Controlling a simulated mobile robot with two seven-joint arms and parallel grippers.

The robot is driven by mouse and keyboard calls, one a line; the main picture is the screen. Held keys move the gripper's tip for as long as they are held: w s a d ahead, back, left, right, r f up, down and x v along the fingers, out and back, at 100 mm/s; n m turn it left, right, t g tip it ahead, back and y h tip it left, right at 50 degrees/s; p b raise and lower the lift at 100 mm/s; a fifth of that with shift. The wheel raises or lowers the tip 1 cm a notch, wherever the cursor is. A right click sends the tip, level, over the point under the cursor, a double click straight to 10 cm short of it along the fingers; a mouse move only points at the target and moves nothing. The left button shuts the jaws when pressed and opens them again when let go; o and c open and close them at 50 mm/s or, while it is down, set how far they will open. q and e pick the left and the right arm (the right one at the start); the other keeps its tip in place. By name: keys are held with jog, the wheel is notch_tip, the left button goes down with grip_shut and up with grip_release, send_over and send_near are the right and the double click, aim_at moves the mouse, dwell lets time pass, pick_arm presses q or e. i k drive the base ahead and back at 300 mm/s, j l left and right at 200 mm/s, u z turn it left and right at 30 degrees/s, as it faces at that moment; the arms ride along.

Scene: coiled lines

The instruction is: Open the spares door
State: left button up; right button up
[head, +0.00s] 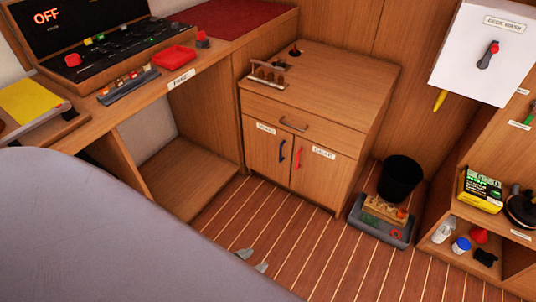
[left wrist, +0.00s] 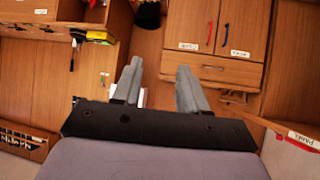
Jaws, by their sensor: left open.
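A wooden cabinet (head: 320,80) has two shut doors under a shut drawer. The left door (head: 262,150) has a blue handle (head: 282,151), and the right door (head: 325,175) has a red handle (head: 298,158). Each door has a small white label, too small to read surely. The wrist view is upside down and shows the red handle (left wrist: 210,33) and the blue handle (left wrist: 226,36). My left gripper (head: 254,261) is open and empty, in front of the cabinet and apart from it; its two fingers also show in the left wrist view (left wrist: 159,68). My right gripper is not in view.
A black bin (head: 400,178) and a grey tray (head: 380,222) stand on the floor right of the cabinet. A desk with a control panel (head: 110,45) is at left. Open shelves (head: 470,218) stand at right. The striped floor before the doors is clear.

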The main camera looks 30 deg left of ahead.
aim_at(269, 149)
jog(key=i+j+z, duration=0.1)
jog(key=i+j, duration=0.15)
jog(key=i+j+z, duration=0.1)
jog(key=j, duration=0.3)
jog(key=i+j, duration=0.3)
jog(key=i+j+z, duration=0.15)
jog(key=j, duration=0.2)
jog(key=i+j+z, duration=0.1)
jog(key=i+j, duration=0.15)
jog(key=j, duration=0.15)
